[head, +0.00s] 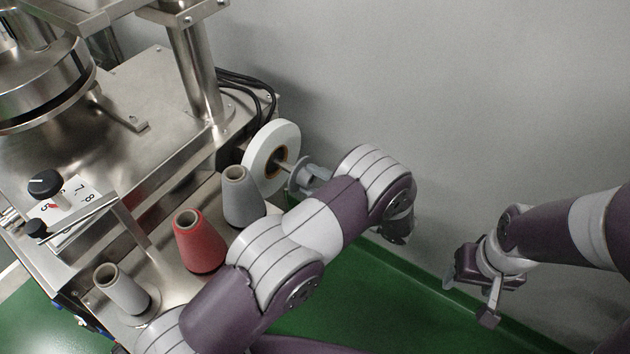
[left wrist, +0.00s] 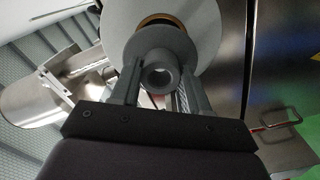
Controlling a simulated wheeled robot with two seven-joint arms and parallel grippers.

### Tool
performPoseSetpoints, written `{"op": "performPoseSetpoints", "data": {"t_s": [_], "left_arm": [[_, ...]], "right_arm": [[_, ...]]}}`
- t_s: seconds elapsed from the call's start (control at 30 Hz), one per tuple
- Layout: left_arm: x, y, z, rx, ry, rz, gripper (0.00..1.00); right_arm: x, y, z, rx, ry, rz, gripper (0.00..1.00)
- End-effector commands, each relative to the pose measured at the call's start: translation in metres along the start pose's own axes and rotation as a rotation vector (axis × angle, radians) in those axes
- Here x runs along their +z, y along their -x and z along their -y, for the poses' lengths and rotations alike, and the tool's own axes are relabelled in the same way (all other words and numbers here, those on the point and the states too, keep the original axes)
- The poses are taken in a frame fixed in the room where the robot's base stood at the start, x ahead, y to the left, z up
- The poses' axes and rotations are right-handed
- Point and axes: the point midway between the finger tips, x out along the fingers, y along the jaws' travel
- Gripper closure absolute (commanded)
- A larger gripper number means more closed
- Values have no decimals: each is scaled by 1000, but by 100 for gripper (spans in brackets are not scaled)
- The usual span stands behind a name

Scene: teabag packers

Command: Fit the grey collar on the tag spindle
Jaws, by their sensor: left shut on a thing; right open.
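The grey collar (head: 298,176) is a flanged ring with a short hub, just in front of the white tag reel (head: 262,170). My left gripper (head: 313,178) is shut on it. In the left wrist view the collar (left wrist: 160,52) sits between the two fingers (left wrist: 160,88), its bore facing me. The reel (left wrist: 207,35) and its brown core ring (left wrist: 160,20) are right behind it. The tag spindle (head: 283,161) shows dark at the reel's centre. I cannot tell whether the collar is around its tip. My right gripper (head: 470,297) is open and empty, far right.
A grey cone (head: 241,200), a red cone (head: 200,243) and another grey cone (head: 124,292) stand on the machine's steel deck, left of my left arm. Black cables (head: 255,82) hang behind the reel. The grey wall is behind; green floor is open below right.

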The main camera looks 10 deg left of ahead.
Motion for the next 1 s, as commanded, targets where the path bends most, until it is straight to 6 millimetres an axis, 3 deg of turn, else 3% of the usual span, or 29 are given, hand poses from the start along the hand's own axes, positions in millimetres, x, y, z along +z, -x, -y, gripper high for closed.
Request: {"op": "performPoseSetpoints", "data": {"t_s": [1.0], "left_arm": [[0, -10, 0, 0, 0, 0, 86]], "right_arm": [[0, -3, 0, 0, 0, 0, 37]]}}
